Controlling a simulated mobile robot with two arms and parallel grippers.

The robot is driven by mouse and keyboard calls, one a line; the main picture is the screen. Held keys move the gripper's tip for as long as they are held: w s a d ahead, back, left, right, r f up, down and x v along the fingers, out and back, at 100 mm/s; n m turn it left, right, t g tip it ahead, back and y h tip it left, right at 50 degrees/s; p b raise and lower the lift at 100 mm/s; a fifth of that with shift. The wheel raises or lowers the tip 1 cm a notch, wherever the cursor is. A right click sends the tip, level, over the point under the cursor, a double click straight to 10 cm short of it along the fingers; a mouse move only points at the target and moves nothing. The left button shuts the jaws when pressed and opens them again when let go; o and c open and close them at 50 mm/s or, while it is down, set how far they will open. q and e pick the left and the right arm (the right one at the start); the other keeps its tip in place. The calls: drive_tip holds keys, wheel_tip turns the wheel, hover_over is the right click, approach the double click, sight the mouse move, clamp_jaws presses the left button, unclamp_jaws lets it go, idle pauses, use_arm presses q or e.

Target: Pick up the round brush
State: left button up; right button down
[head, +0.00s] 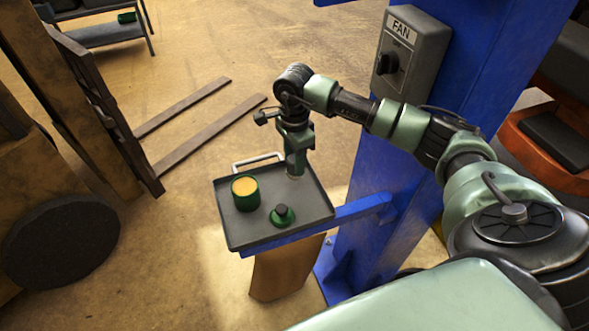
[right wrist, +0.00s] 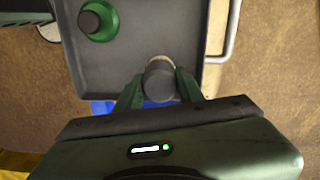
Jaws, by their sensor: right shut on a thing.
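The round brush (right wrist: 160,78) shows in the right wrist view as a short dark grey cylinder with a pale, bristle-like rim at its far end. My right gripper (right wrist: 160,92) is shut on it, one green finger on each side. In the head view my right gripper (head: 296,165) points down over the right rear part of the grey tray (head: 247,230). There the brush is mostly hidden by the gripper; only a pale bit shows below the fingers. I cannot tell whether it touches the tray. My left gripper is not in view.
A green tin (head: 246,203) with a yellow top and a green round thing with a dark knob (head: 281,217) stand on the tray. The blue post (head: 375,175) with the FAN switch box (head: 410,55) rises to the right. Forks (head: 210,135) lie low behind.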

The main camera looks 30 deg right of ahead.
wheel_tip(320, 180, up, 17)
drive_tip(key=b, duration=0.3)
drive_tip(key=shift+f, duration=0.15)
drive_tip(key=c, duration=1.8)
unclamp_jaws()
drive_tip(key=shift+c, duration=1.4)
